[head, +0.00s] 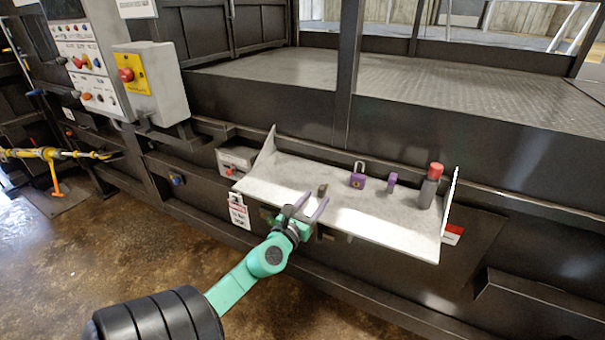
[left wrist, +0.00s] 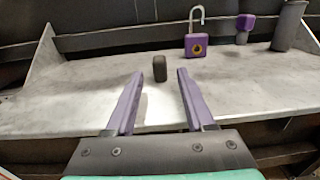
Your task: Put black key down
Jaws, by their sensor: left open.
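The black key (head: 322,190) stands on the pale metal shelf (head: 290,205), left of the purple padlock (head: 357,178). In the left wrist view the key (left wrist: 160,68) shows as a small dark upright block, just beyond and between the fingertips. My left gripper (head: 309,203) is open at the shelf's front edge, its purple fingers pointing at the key. It also shows in the left wrist view (left wrist: 156,88), with nothing between its fingers. My right gripper is in neither view.
The purple padlock has its shackle open. A small purple key (head: 391,181) and a grey cylinder with a red top (head: 430,186) stand farther right on the shelf. The shelf has raised side walls (head: 449,205). The shelf's front middle is clear.

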